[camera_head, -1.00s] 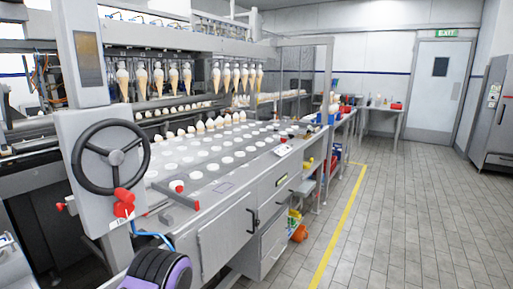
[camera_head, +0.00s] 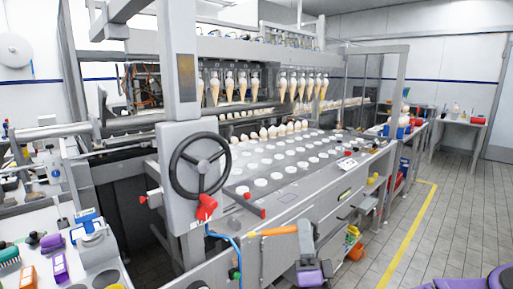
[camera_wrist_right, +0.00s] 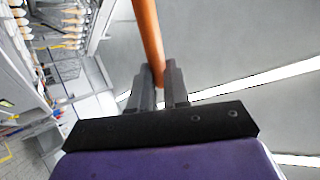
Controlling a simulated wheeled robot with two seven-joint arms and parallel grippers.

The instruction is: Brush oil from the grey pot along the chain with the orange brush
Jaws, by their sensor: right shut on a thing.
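My right gripper (camera_head: 305,240) is shut on the orange handle of the brush (camera_head: 275,231), in front of the machine's lower front panels. The handle points left in the head view, roughly level. In the right wrist view the orange brush handle (camera_wrist_right: 148,35) rises from between the fingers of my right gripper (camera_wrist_right: 160,85). The bristles cannot be made out in either view. I cannot pick out the grey pot or the chain with certainty. My left gripper is not in view.
A cone machine (camera_head: 330,165) with rows of white-filled holes fills the middle. A black handwheel (camera_head: 199,165) with a red knob (camera_head: 206,207) juts out on its near side. A cluttered bench (camera_head: 45,225) stands at left. Open tiled floor (camera_head: 455,215) lies at right.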

